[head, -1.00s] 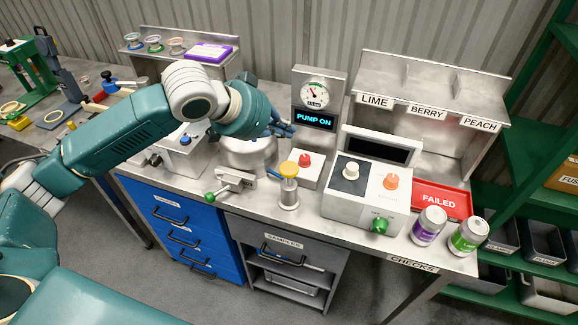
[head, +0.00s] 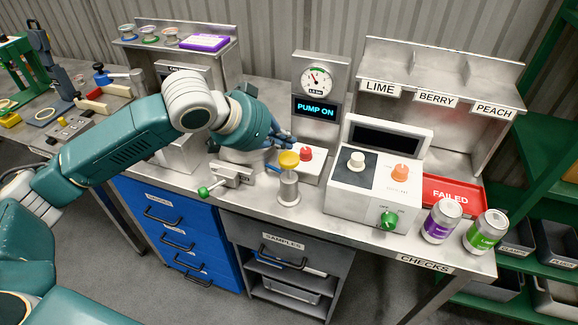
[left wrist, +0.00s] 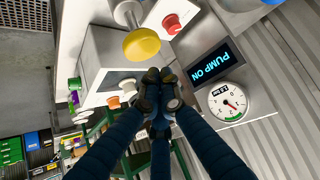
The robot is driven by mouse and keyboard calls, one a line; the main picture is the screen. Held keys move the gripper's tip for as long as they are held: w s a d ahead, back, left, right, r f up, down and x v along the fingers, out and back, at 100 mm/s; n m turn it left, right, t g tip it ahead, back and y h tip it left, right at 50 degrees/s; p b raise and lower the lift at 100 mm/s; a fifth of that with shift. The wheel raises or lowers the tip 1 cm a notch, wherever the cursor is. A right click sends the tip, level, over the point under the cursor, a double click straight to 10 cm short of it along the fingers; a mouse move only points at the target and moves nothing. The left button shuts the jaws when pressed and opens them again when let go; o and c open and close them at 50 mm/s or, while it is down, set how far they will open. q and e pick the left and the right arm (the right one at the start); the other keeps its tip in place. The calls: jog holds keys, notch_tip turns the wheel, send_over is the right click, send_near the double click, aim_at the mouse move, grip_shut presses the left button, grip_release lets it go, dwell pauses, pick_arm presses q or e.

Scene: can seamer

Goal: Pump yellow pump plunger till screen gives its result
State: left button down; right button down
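The yellow pump plunger (head: 289,158) stands up on top of a small metal pump cylinder (head: 289,190) near the front of the bench. Its round yellow cap (left wrist: 142,44) also shows in the left wrist view. My left gripper (head: 288,142) is just behind the cap in the head view. In the left wrist view its dark fingertips (left wrist: 160,88) are together, with nothing seen between them; whether they touch the cap cannot be told. The screen (head: 316,108) under a round gauge (head: 316,80) reads "PUMP ON". My right gripper is in neither view.
A red button (head: 306,153) sits beside the plunger. A control box (head: 375,185) with white, orange and green knobs stands to the right. Two cans (head: 441,221) stand near the right edge by a red "FAILED" tray (head: 452,194). A green-handled valve (head: 215,185) is left of the pump.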

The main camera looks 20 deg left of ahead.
aim_at(283, 159)
pick_arm(q)
jog(key=shift+f, duration=0.6)
jog(key=shift+f, duration=0.15)
dwell(0.9)
jog(key=shift+f, duration=0.25)
jog(key=shift+f+b, duration=0.65)
jog(key=shift+f, duration=1.5)
dwell(1.6)
jog(key=shift+r, duration=0.15)
jog(key=shift+r+p, duration=2.4)
jog(key=shift+p, duration=0.55)
